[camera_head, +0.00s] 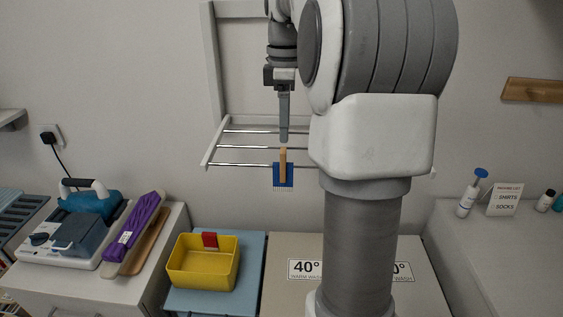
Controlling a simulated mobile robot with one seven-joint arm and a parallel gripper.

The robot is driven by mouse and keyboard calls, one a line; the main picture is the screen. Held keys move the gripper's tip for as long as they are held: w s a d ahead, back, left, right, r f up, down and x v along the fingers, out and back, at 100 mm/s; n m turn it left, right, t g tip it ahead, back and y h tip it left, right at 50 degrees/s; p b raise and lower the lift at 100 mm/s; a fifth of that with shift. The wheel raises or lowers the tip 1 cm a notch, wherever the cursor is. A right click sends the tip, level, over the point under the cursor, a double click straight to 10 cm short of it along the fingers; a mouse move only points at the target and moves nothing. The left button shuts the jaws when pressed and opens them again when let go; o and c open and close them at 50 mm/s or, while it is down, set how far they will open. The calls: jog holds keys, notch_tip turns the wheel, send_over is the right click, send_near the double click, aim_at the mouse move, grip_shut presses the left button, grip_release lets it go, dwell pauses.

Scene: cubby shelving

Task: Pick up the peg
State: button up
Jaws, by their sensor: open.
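A narrow light-wooden piece (283,160), which looks like the peg, stands upright just below my gripper. Behind its lower part is a small blue piece (277,178) with a fringed lower edge, at the front of a wall drying rack. I cannot tell whether the two are joined. My gripper (284,141) points down, its tip just above the wooden top. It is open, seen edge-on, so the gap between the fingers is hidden. I cannot tell whether the fingers flank the wood.
The drying rack (245,147) has thin metal bars beside my arm. Below are a yellow bin (203,275) with a red item (210,240), and a purple wrapped item (137,225) near an iron (88,203).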

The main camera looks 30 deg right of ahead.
aim_at(283, 163)
jog(key=f, duration=1)
jog(key=shift+a+f, duration=0.2)
jog(key=shift+a, duration=0.05)
grip_shut()
